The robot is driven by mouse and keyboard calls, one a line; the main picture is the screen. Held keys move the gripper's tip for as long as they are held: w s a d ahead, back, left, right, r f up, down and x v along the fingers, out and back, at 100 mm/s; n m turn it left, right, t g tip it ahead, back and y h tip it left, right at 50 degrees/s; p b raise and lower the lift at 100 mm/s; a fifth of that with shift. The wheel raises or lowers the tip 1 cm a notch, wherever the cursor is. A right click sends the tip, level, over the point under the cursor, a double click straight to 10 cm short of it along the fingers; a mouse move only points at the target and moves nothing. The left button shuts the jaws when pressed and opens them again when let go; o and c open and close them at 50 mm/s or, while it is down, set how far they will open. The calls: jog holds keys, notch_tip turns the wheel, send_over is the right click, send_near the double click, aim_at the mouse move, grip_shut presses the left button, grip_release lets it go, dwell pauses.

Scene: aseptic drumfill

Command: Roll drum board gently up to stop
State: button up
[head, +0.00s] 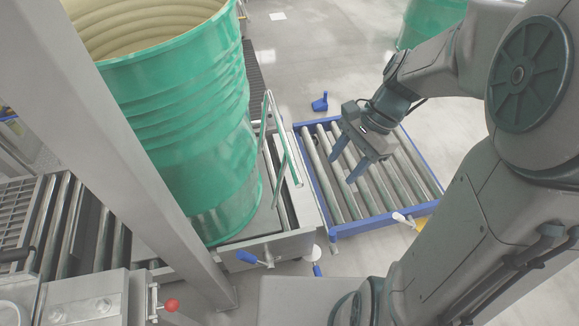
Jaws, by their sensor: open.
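My gripper (343,170) has blue fingertips, spread apart with nothing between them. It hangs over a low blue-framed roller section (388,222), with metal rollers showing below it. A large open green drum (190,130) stands upright to the left, and it looks empty inside. It stands on a grey platform (266,240) beside the rollers. I cannot tell which part is the drum board; little shows under the drum. An upright metal bar frame (283,140) stands between the drum and the blue-framed section; whether it is the stop is unclear. My gripper is apart from the drum.
A grey post (125,140) crosses in front at the left. More rollers (70,225) and a red knob (171,305) lie left. A blue-handled lever (247,257) is at the platform's front. A small blue piece (320,102) is on the floor. Another green drum (430,20) stands behind.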

jog(key=w+f+m+t+y+b, duration=0.2)
jog(key=w+f+m+y+b, duration=0.35)
jog(key=f+m, duration=0.45)
jog(key=w+d+f+m+t+y+b, duration=0.1)
jog(key=w+f+m+y+b, duration=0.55)
jog(key=f, duration=0.55)
jog(key=w+f+m+t+y+b, duration=0.25)
jog(key=w+f+m+b, duration=0.4)
jog(key=f+m, duration=0.45)
jog(key=r+b+x, duration=0.1)
jog(key=b+x, duration=0.1)
jog(key=x, duration=1.1)
jog(key=shift+a+g+y, duration=0.3)
jog(key=shift+g+y, duration=0.05)
jog(key=shift+g, duration=0.1)
dwell(1.0)
jog(key=shift+s+n, duration=0.1)
jog(key=shift+n, duration=0.15)
grip_shut()
